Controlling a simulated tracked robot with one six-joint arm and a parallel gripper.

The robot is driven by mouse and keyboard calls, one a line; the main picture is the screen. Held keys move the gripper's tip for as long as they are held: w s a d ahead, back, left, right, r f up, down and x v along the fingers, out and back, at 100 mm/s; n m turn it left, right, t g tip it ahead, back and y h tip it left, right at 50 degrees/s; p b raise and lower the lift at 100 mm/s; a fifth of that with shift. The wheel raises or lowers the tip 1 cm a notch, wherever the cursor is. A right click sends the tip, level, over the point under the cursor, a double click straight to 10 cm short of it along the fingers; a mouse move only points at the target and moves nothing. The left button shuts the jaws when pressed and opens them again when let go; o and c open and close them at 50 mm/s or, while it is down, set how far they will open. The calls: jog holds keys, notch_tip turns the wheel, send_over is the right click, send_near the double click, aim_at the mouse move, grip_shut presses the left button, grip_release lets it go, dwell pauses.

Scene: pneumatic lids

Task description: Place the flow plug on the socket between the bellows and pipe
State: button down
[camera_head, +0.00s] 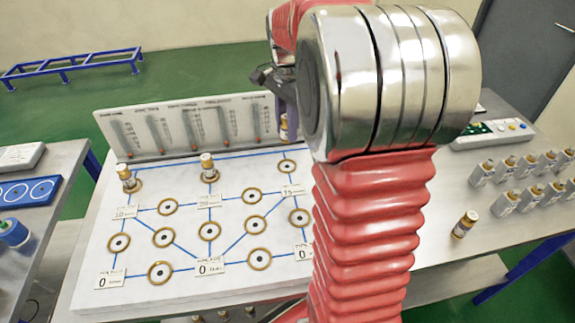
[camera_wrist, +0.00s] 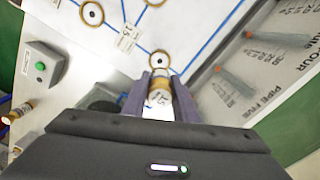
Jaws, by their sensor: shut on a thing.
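My gripper (camera_wrist: 160,78) is shut on a small flow plug (camera_wrist: 159,97) with a brass-coloured top and white label, held between its two purple fingers. In the head view the held plug (camera_head: 289,127) is above the back right of the white board (camera_head: 190,292), with my arm covering part of the view. An empty brass-ringed socket (camera_wrist: 160,58) lies just beyond the plug in the wrist view. The board has several ringed sockets joined by blue lines. Two similar plugs, one at the left (camera_head: 127,178) and one at the middle (camera_head: 208,168), stand on back sockets. Bellows and pipe labels are unreadable.
An upright gauge panel (camera_head: 180,128) stands along the board's back edge. A grey box with a green button (camera_wrist: 40,68) shows in the wrist view. My arm hides the board's right side.

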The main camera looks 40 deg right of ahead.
jog(key=shift+f, duration=3.1)
jog(key=shift+f, duration=1.9)
jog(key=c, duration=1.4)
grip_release()
notch_tip(320, 180, up, 12)
